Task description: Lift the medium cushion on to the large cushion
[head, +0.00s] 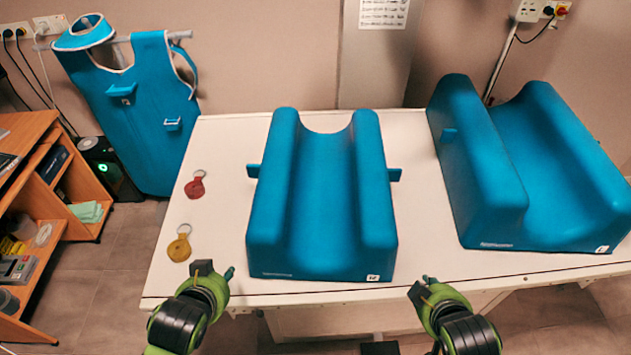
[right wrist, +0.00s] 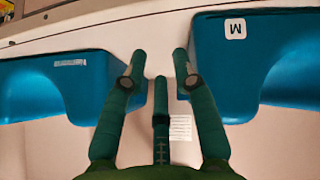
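The medium cushion (head: 322,190) is a blue block with a lengthwise trough and a side tab on each flank. It lies on the white table, and its M label shows in the right wrist view (right wrist: 235,28). The large cushion (head: 545,165), wider and blue, stands apart to its right; a tab shows on its left side. My left gripper (head: 229,273) is near the table's front edge, left of the medium cushion; its finger opening is unclear. My right gripper (head: 430,281) is right of the medium cushion's front corner. Its fingers (right wrist: 160,58) are spread and empty.
The white table (head: 420,235) has a bare strip between the cushions. A red key fob (head: 195,187) and a yellow one (head: 180,247) lie on its left side. A blue apron (head: 140,110) hangs at the back left, and a wooden shelf (head: 25,150) stands at far left.

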